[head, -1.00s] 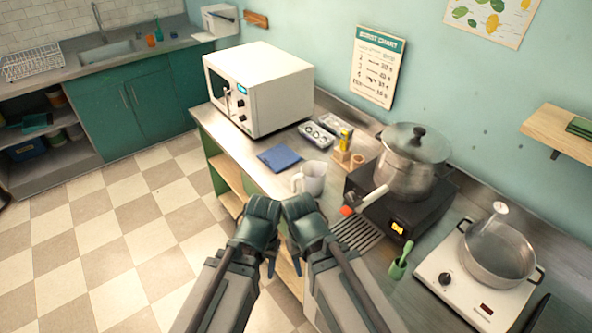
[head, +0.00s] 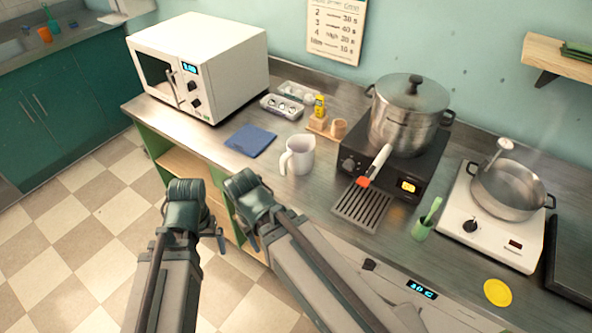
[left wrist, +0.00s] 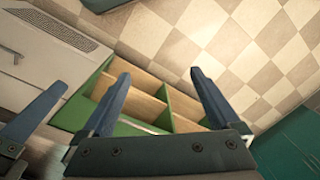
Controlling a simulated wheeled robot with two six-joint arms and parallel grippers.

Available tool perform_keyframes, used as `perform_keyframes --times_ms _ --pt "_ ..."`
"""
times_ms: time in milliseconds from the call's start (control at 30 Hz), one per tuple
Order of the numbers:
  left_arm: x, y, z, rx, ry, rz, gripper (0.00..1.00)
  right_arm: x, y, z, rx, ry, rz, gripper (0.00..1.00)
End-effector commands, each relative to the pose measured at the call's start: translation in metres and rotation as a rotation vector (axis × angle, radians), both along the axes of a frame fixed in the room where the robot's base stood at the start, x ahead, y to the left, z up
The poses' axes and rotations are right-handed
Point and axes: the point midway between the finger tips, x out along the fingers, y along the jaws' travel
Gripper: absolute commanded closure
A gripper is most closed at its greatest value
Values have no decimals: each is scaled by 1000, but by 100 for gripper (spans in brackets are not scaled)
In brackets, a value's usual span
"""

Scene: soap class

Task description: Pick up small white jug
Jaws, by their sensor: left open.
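The small white jug (head: 298,155) stands upright on the metal counter in the head view, its handle toward the left. It is beside a blue cloth and left of the black stove, and nothing holds it. My left gripper (head: 210,238) hangs in front of the counter's front edge, lower left of the jug and apart from it. In the left wrist view its two blue fingers (left wrist: 163,85) are spread with nothing between them. My right gripper (head: 247,238) is close to its right, also clear of the jug; its finger opening is not clear.
A white microwave (head: 197,65), blue cloth (head: 250,140) and egg carton (head: 282,106) lie left of and behind the jug. Open green shelving (left wrist: 150,105) is below.

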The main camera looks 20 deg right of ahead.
Motion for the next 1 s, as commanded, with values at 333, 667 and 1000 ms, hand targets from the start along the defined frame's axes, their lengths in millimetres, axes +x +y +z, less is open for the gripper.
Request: perform_keyframes --times_ms 333,667,1000 --pt "30 34 -129 -107 -58 194 4 0 0 -129 0 0 0 50" --pt "70 -14 -165 -482 -91 594 4 0 0 -184 0 0 0 50" --pt "115 -123 -78 -1116 244 1229 4 0 0 -183 0 0 0 50"
